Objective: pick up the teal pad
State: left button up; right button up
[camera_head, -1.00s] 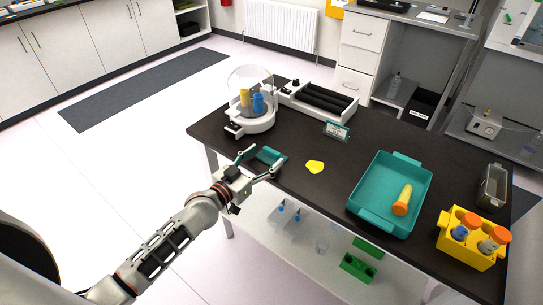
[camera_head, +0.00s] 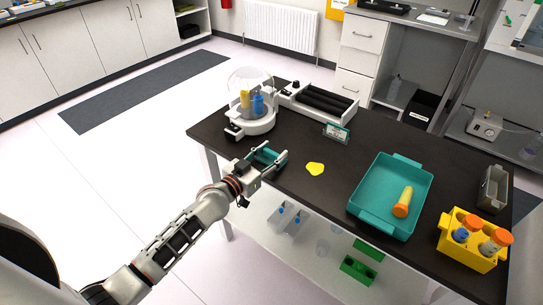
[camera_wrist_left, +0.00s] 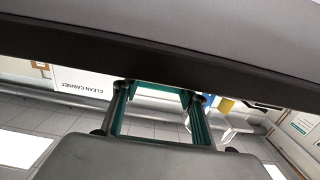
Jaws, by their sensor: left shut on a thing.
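The teal pad (camera_head: 264,155) is at the left front edge of the dark bench, between the fingers of my left gripper (camera_head: 268,157). The gripper is shut on it, and the fingers partly hide it. I cannot tell whether the pad still touches the bench top. My right gripper is not in view.
Bench around the patch is clear.

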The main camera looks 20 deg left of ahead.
aim_at(272, 152)
pick_arm(q)
jog(key=shift+r, duration=0.1)
notch_tip(272, 152, up, 9)
jog(key=p, duration=0.3)
notch_tip(272, 152, up, 11)
jog(key=p, duration=0.2)
jog(key=shift+p, duration=0.3)
jog(key=shift+o, duration=1.1)
jog(key=c, duration=0.8)
jog(key=shift+c, duration=0.2)
